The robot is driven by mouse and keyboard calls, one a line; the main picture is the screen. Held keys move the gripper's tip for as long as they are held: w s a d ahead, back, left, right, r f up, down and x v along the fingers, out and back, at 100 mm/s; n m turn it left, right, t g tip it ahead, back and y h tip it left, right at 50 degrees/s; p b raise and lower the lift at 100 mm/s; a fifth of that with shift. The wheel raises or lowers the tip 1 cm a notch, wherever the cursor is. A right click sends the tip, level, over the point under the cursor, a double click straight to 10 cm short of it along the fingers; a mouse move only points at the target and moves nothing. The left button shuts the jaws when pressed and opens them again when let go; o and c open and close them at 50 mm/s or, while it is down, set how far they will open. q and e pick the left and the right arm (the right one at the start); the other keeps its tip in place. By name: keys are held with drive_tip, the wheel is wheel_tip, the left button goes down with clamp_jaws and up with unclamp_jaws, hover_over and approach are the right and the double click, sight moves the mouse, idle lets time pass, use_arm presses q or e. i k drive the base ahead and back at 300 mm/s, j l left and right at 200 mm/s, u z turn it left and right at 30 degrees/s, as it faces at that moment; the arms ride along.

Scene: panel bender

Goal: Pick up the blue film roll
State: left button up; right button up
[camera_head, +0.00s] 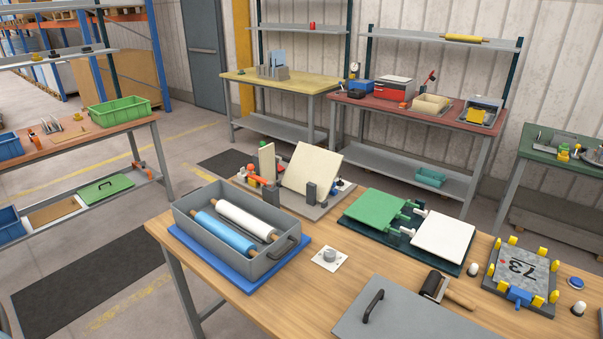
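The blue film roll (224,235) lies in a grey open bin (275,262) at the left end of the wooden table. Its brown core ends stick out at both ends. A white roll (246,220) lies beside it in the same bin, on the far side. The bin stands on a blue mat (245,286) and has a dark handle on its right end wall. Neither of my grippers shows in the head view.
The wooden table (300,309) also holds a white plate with a grey knob (330,257), a grey panel with a black handle (395,312), a black roller (434,284), a green-and-white panel fixture (408,228) and a numbered plate (522,274). Bare wood lies right of the bin.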

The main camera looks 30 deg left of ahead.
sight(247, 250)
drive_tip(key=u, duration=1.55)
